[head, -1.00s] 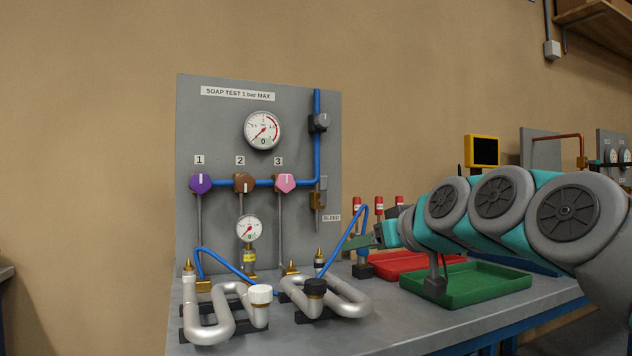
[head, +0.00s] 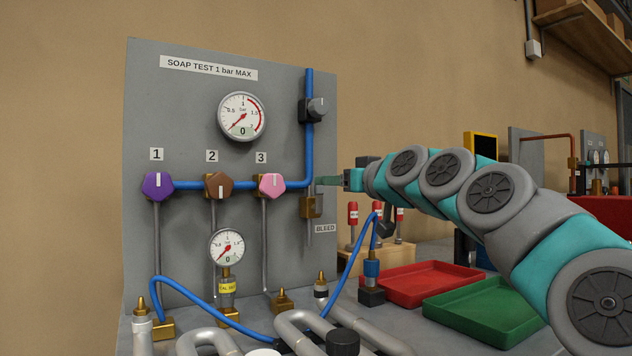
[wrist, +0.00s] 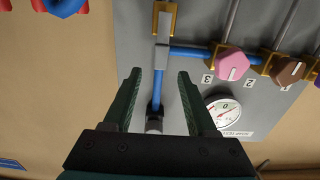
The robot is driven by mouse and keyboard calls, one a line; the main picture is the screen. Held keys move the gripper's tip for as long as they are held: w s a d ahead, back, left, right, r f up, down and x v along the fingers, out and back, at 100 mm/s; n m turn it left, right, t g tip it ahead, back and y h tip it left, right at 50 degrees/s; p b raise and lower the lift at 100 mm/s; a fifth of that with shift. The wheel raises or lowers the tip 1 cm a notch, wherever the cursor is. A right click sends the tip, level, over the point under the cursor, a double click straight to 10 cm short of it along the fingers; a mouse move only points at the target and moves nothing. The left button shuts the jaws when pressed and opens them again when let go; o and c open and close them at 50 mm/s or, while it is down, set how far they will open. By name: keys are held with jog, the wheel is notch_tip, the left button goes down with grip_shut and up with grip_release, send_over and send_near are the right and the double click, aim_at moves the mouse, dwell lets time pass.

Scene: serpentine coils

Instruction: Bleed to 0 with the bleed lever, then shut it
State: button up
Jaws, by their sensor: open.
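The bleed valve (head: 311,206) is a brass body at the lower end of the blue pipe, above the BLEED label (head: 326,228). Its grey bleed lever (wrist: 164,28) appears in line with the pipe in the wrist view; in the head view my fingers partly hide it. My gripper (head: 323,181) is open and empty, pointing at the panel beside the valve. In the wrist view my gripper (wrist: 158,85) has its fingers on either side of the blue pipe, with the lever beyond the tips. The main gauge (head: 242,117) has its needle at lower left, near 0.
Purple (head: 157,186), brown (head: 218,186) and pink (head: 271,186) knobs sit on the blue manifold. A grey knob (head: 317,108) is higher on the pipe. A small gauge (head: 227,247) also points lower left. Red (head: 430,284) and green (head: 485,308) trays lie below my arm.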

aim_at(317, 194)
jog(key=shift+p+x, duration=0.45)
jog(key=shift+x, duration=2.9)
grip_shut()
